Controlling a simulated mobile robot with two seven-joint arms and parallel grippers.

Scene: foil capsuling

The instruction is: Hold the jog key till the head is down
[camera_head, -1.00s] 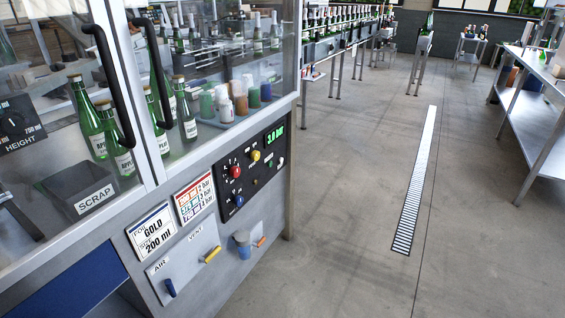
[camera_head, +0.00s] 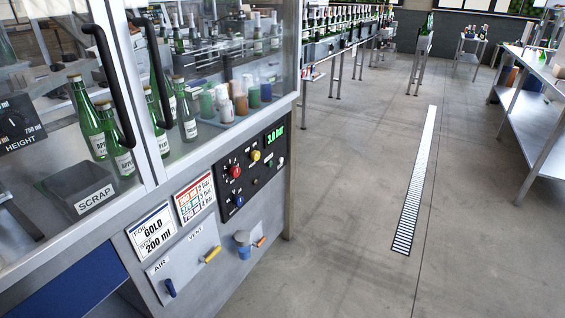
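The black control panel (camera_head: 250,168) is on the machine's front, with a green display (camera_head: 275,136) reading 3.0 bar. It carries a red knob or button (camera_head: 236,171), a yellow one (camera_head: 255,156), a blue one (camera_head: 239,201) and small dark ones. Their labels are too small to read, so I cannot tell which is the jog key. A height dial (camera_head: 16,122) shows behind the glass at the left. I cannot clearly make out the capsuling head. Neither gripper is in view.
Glass doors with black handles (camera_head: 107,85) close off green bottles (camera_head: 88,117) and a scrap bin (camera_head: 78,190). Air and vent valves (camera_head: 190,262) sit below the panel. A sign reads gold, 200 ml (camera_head: 152,230). The floor (camera_head: 340,220) right of the machine is clear; a steel table (camera_head: 540,75) stands far right.

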